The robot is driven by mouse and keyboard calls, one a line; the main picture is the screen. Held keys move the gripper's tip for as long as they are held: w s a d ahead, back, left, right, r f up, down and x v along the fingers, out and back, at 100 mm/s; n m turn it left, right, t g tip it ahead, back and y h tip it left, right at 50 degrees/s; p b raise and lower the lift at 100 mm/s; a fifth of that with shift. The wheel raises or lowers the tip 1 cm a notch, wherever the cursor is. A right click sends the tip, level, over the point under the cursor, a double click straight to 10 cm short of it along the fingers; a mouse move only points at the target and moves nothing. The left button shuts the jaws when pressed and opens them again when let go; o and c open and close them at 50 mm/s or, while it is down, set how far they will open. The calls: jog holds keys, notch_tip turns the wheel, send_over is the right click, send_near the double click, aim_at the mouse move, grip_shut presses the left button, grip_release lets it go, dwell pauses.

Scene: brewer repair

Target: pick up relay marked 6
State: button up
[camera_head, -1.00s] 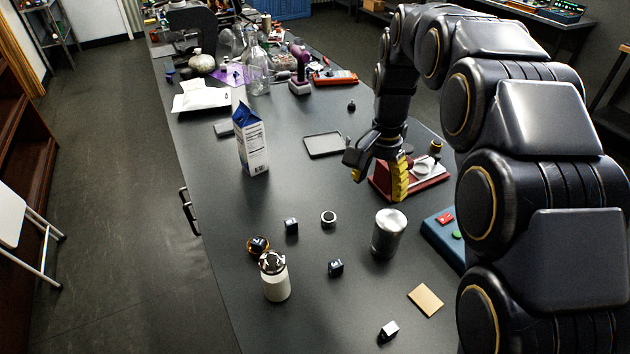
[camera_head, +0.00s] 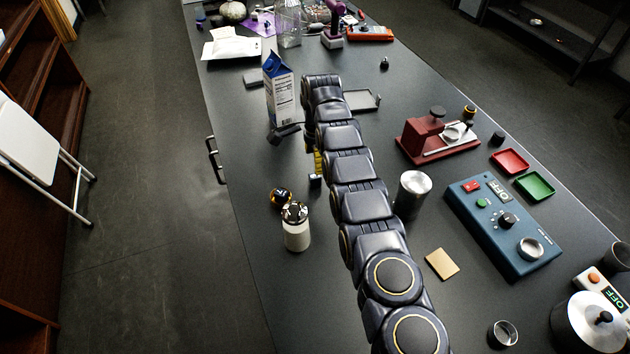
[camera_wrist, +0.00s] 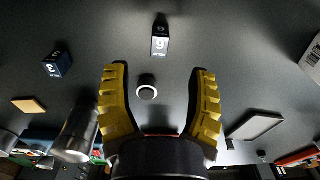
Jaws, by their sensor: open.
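The relay marked 6 (camera_wrist: 160,42) is a small dark block with a white digit on its label. In the wrist view it lies on the table just beyond my fingertips, centred between them and not touching. My gripper (camera_wrist: 159,70) is open and empty, with its yellow-padded fingers spread. In the head view my gripper (camera_head: 304,148) is partly hidden by my arm. A small dark block (camera_head: 315,181) shows beside it, its label unreadable there. Another relay (camera_wrist: 57,65), seemingly marked 3, lies to the left in the wrist view.
A dark ring (camera_wrist: 147,92) lies between my fingers' lines. A metal cylinder (camera_head: 412,190) stands right of my arm. A blue control box (camera_head: 505,225) is at right.

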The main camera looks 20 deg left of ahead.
aim_at(315, 176)
notch_tip(315, 176, down, 7)
jog(key=shift+r, duration=0.2)
dwell(0.3)
grip_shut()
